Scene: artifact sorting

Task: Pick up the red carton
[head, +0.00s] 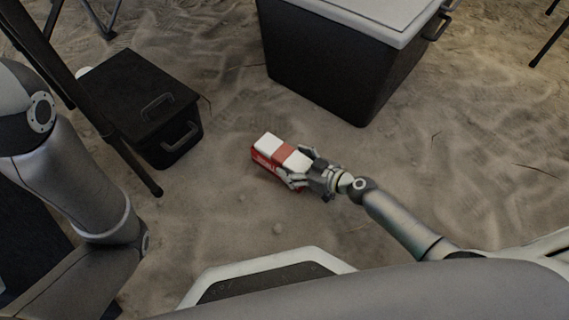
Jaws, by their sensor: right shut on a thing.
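The red carton (264,160) has red sides and a white top with a red band. It is on or just above the sandy ground near the middle of the head view; I cannot tell whether it touches the sand. My right gripper (299,177) reaches in from the right and is shut on the carton's right end, hiding part of that end. My left arm shows at the left edge, but its gripper is out of view.
A black case (140,100) with handles stands on the sand to the left. A large dark cooler box (335,65) with a white lid stands behind the carton. Thin dark legs (130,165) cross the left side. Open sand lies around the carton.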

